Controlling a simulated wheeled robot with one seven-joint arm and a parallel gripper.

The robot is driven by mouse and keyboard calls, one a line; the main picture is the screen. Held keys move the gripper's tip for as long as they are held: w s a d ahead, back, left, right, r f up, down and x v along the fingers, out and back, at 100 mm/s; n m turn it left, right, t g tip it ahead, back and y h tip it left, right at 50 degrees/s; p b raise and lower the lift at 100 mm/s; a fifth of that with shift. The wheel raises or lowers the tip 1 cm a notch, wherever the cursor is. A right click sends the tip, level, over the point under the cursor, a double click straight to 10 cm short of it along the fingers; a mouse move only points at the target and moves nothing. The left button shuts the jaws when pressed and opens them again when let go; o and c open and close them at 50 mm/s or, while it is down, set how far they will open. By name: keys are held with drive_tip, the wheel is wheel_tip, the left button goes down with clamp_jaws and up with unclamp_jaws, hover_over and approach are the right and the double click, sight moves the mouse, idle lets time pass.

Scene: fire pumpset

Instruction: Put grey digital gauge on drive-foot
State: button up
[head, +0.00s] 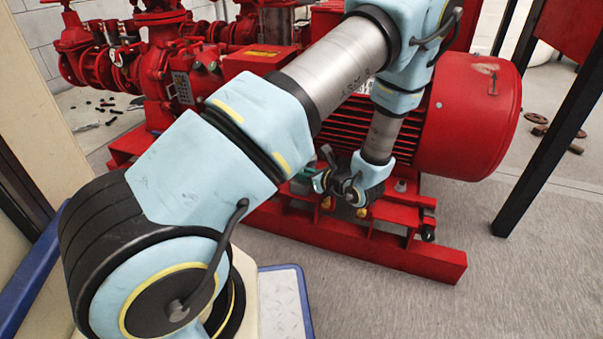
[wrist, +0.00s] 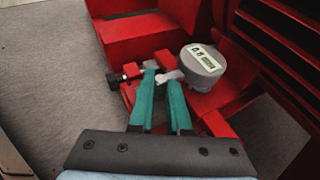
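The grey digital gauge (wrist: 204,62) is a round light-grey body with a small display facing up in the wrist view. Its pale stem points left, between my fingertips. My gripper (wrist: 163,75) has two teal fingers close together, and they appear shut on that stem. The red foot and bracket area (wrist: 150,48) lies just below and beyond the fingertips; whether the gauge touches it I cannot tell. In the head view my gripper (head: 327,168) is low beside the motor's base, and the gauge cannot be made out there.
The red motor (head: 470,125) stands right above my gripper, with its cooling fins close by. The red base rail (head: 405,255) runs along the front. A black-ended bolt (wrist: 124,77) sticks out left of the fingers. Grey floor (head: 400,305) in front is clear.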

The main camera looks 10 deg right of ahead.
drive_tip(key=o, duration=0.4)
drive_tip(key=shift+o, duration=0.2)
drive_tip(key=shift+r, duration=0.1)
